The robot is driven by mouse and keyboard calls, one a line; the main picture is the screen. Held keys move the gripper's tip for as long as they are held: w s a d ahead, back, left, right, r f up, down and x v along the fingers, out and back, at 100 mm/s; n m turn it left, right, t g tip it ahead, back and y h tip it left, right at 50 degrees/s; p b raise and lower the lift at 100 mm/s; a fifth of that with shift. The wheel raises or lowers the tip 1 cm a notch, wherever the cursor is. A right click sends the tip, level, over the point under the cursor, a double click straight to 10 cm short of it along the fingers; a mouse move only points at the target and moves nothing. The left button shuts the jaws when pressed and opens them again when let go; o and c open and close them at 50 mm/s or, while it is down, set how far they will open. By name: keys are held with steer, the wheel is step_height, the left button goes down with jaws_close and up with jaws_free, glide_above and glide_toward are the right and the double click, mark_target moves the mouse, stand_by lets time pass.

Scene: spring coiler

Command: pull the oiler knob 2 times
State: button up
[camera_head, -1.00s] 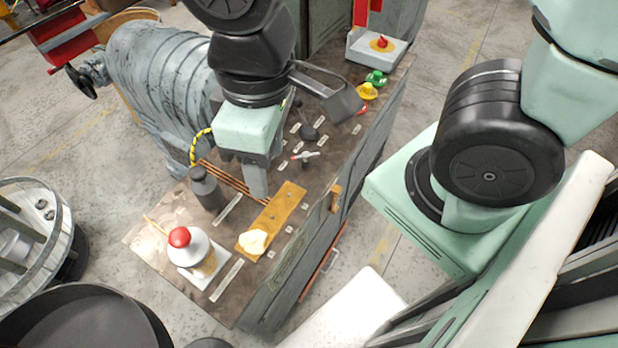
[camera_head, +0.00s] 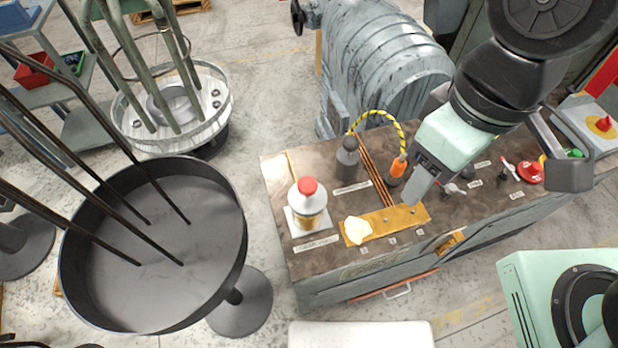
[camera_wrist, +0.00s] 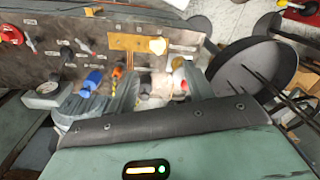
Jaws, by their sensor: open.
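The oiler looks to be the white, rounded bottle with amber liquid low in it (camera_head: 309,212), standing on a white square base at the bench's left end. Its red knob (camera_head: 308,186) sits on top, upright. In the wrist view the oiler (camera_wrist: 180,78) shows toward the right finger, partly hidden by it. My gripper (camera_head: 418,188) is open and empty, over the bench near the right end of a brass plate. It is to the right of the oiler and apart from it. In the wrist view its fingers (camera_wrist: 146,98) are spread wide.
A dark bottle (camera_head: 347,158), an orange handle (camera_head: 398,166) on a striped hose and the brass plate (camera_head: 405,216) with a cream lump (camera_head: 357,230) lie between oiler and gripper. A red mushroom button (camera_head: 530,171) is at right. A large dark pan (camera_head: 160,240) stands left of the bench.

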steer(key=shift+o, duration=0.5)
steer(key=m+g+y, duration=0.1)
steer(key=m+y, duration=0.3)
steer(key=m, duration=1.8)
glide_above(308, 183)
steer(key=w+d, duration=0.2)
steer(key=d, duration=0.5)
steer(key=f, duration=0.1)
steer(key=x, duration=1.7)
steer(key=shift+s+f, duration=0.1)
steer(key=shift+s, duration=0.1)
